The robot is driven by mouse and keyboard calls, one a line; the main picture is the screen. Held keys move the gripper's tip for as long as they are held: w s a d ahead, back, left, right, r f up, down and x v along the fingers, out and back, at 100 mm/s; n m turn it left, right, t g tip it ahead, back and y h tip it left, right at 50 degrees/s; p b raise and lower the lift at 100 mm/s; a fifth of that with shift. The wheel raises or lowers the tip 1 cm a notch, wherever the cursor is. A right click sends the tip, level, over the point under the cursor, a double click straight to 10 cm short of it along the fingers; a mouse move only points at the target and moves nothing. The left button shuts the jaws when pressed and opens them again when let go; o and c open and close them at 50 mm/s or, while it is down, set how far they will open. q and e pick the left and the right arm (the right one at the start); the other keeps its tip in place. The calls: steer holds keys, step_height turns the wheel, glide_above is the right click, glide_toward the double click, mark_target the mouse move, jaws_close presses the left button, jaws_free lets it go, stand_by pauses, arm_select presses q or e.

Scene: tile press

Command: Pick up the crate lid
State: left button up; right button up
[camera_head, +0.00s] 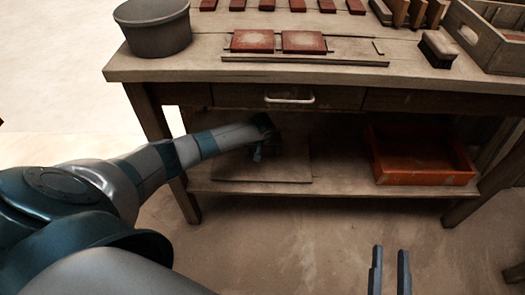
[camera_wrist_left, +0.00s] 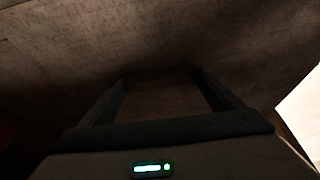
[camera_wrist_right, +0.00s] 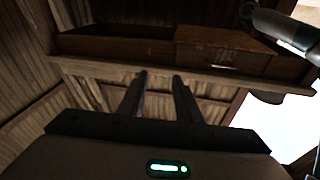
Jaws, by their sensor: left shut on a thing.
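The crate lid appears to be the flat wooden board (camera_head: 290,171) on the table's lower shelf, in the left half; it looks flat and low there. My left gripper (camera_head: 258,155) reaches under the tabletop and is down at this board, its fingertips small and dark in the head view. In the left wrist view my left gripper (camera_wrist_left: 160,82) has its fingers wide apart, closed on a dark wooden part of the lid (camera_wrist_left: 160,100) between them. My right gripper (camera_head: 390,268) is open and empty, in front of the table over the floor; its parted fingers also show in the right wrist view (camera_wrist_right: 160,85).
An orange-red tray (camera_head: 425,178) stands on the shelf's right side. Above the shelf are the tabletop edge (camera_head: 300,76) and a drawer with a handle (camera_head: 290,99). A grey bucket (camera_head: 157,35), red tiles (camera_head: 252,41), a brush (camera_head: 437,49) and a wooden crate (camera_head: 480,40) stand on top.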

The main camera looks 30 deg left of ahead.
mark_target(263, 151)
arm_select(q)
steer(key=shift+w+r+p, duration=0.1)
steer(key=shift+r+p, duration=0.2)
steer(key=shift+r, duration=0.45)
steer(key=shift+r+p, duration=0.35)
steer(key=shift+r, duration=0.6)
steer(key=s+d, duration=0.1)
steer(key=s, duration=0.1)
steer(key=s+d+p, duration=0.1)
steer(key=s+d, duration=0.1)
steer(key=s, duration=0.1)
steer(key=shift+s+d+f+p, duration=0.1)
steer(key=shift+s+d+p, duration=0.1)
steer(key=shift+s+p, duration=0.15)
steer(key=s+d+p, duration=0.2)
steer(key=s+d, duration=0.4)
steer(key=s, duration=0.3)
steer(key=shift+s, duration=0.35)
arm_select(e)
steer(key=s+d+f+g+h, duration=0.2)
steer(key=f+g, duration=0.3)
steer(key=f, duration=0.3)
steer(key=s+d+f+g+h, duration=0.1)
steer(key=s+d+f+g, duration=0.2)
steer(key=f+g, duration=0.2)
steer(key=shift+s+d+f+m+g+h, duration=0.2)
steer(key=shift+s+f+m+g+h, duration=0.15)
steer(key=shift+f, duration=1)
